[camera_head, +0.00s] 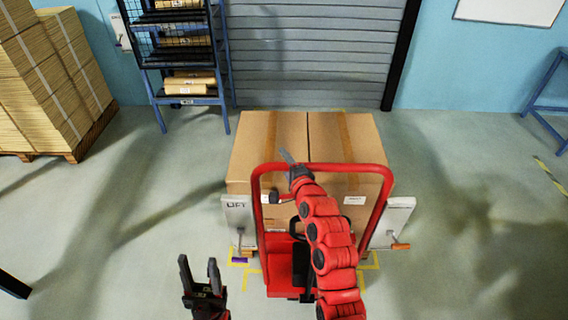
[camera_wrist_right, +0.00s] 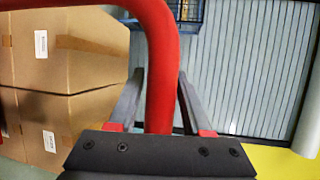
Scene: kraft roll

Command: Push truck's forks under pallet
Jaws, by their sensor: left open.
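The red truck (camera_head: 280,267) stands in front of the large brown cartons (camera_head: 265,140), its upright hoop handle (camera_head: 254,205) facing me. Its forks and the pallet under the cartons are hidden, so I cannot tell how far under the forks are. My right gripper (camera_head: 288,158) is at the top bar of the handle. In the right wrist view the red bar (camera_wrist_right: 160,85) passes between the spread fingers of the right gripper (camera_wrist_right: 159,85), with gaps beside it. My left gripper (camera_head: 199,268) is open and empty, low to the left of the truck.
Pale panels, the left one (camera_head: 237,212) marked LIFT and the right one (camera_head: 393,218), flank the cartons. Yellow floor marks (camera_head: 372,262) lie near the truck. A loaded pallet (camera_head: 72,152) stands back left, a blue rack (camera_head: 153,90) beside the shutter (camera_head: 310,55).

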